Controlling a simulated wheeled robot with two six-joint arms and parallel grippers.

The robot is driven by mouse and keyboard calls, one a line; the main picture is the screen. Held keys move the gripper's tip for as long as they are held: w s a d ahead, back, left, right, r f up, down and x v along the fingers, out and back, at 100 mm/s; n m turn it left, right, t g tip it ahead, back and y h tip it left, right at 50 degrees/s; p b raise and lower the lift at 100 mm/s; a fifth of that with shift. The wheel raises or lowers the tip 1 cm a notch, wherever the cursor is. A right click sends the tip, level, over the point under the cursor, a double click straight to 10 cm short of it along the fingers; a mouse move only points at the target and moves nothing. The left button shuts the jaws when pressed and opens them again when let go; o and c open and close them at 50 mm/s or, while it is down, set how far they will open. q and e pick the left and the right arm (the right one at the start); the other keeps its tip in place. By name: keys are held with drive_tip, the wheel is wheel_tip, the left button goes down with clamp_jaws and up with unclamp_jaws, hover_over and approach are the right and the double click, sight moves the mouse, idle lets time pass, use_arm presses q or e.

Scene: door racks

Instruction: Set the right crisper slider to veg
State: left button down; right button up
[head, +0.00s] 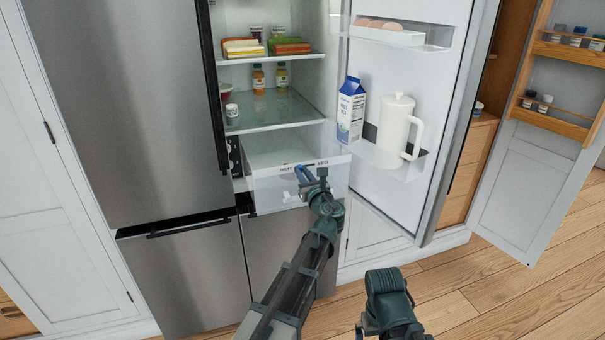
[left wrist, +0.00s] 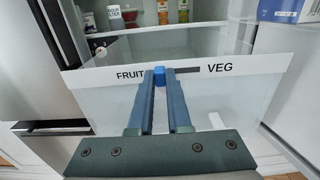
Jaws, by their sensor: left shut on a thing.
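The right crisper drawer (head: 300,186) is a clear bin with a white front strip, below the glass shelf in the fridge. In the left wrist view the strip (left wrist: 105,74) reads FRUIT at left and VEG at right. A small blue slider (left wrist: 159,76) sits at the FRUIT end of its slot, with the dark slot (left wrist: 187,70) open toward VEG. My left gripper (head: 303,173) is at the strip, its two blue fingers closed around the slider in the left wrist view (left wrist: 160,90). Only part of my right arm shows at the bottom of the head view; its gripper fingers are not visible.
The open fridge door (head: 400,70) stands to the right, holding a milk carton (head: 350,110) and a white pitcher (head: 396,125). Bottles and food boxes stand on the shelves above the drawer. A closed steel door (head: 120,100) is at left. Wooden floor is clear at right.

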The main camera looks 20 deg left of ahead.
sight(313, 164)
idle(0.6)
use_arm(q)
drive_tip(key=w+d, duration=0.2)
drive_tip(key=d, duration=0.2)
drive_tip(key=shift+w+d, duration=0.1)
drive_tip(key=shift+w, duration=0.3)
drive_tip(key=c, duration=0.8)
unclamp_jaws()
drive_tip(key=shift+c, duration=0.2)
drive_tip(key=shift+s, duration=0.1)
